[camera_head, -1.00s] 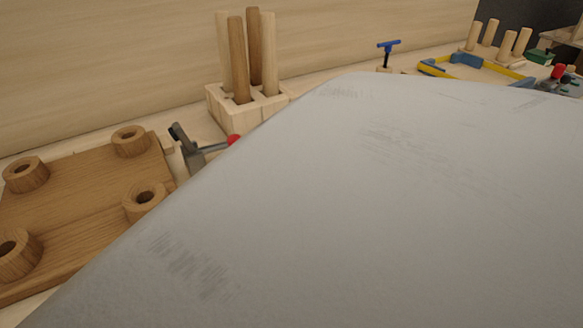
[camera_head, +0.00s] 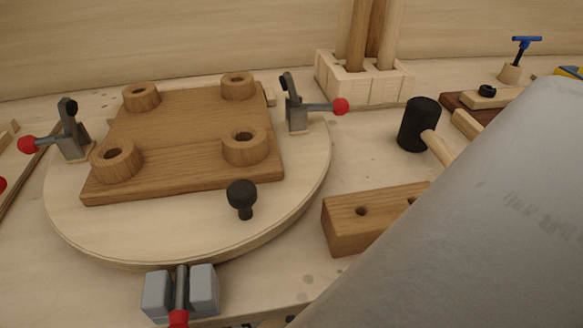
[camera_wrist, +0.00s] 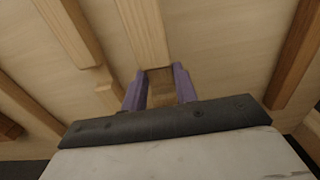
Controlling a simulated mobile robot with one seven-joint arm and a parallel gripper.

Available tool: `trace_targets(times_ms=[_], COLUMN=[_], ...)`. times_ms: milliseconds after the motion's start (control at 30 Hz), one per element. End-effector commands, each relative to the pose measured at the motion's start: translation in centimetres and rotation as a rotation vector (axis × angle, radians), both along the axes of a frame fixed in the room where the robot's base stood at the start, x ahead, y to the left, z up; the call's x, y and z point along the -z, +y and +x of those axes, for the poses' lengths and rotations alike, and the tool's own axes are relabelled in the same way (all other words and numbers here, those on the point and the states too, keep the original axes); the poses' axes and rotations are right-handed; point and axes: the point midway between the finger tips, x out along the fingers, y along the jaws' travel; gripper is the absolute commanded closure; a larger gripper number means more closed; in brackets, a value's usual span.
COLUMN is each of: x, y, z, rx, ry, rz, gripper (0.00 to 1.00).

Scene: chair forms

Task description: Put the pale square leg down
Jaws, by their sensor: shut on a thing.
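The pale square leg (camera_wrist: 143,30) shows in the wrist view as a light wooden bar running from the top edge down between my fingers. My gripper (camera_wrist: 160,72), with two purple fingers, is shut on it near its lower end in the picture. The leg's far end is out of frame. I cannot tell whether the leg touches the surface behind it. Neither the leg nor my gripper shows in the head view.
A brown seat board (camera_head: 190,120) with several round sockets lies on a round turntable (camera_head: 75,215) between red-tipped clamps. A black mallet (camera_head: 418,125), a drilled block (camera_head: 345,212) and a leg holder (camera_head: 345,85) stand nearby. Wooden bars (camera_wrist: 68,30) flank the leg in the wrist view.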

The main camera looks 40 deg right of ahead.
Motion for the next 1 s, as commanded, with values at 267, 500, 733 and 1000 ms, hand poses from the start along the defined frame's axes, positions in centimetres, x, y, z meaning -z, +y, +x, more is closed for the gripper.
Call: trace_targets(times_ms=[267,500,733,1000], x=[3.2,3.9,4.3,4.2], y=[0.0,0.0,0.0,0.0], z=[0.0,0.0,0.0,0.0], rx=[0.001,-0.001,-0.001,-0.001], ry=[0.0,-0.001,0.0,0.0], rz=[0.002,-0.001,0.0,0.0], gripper=[0.99,0.99,0.7,0.5])
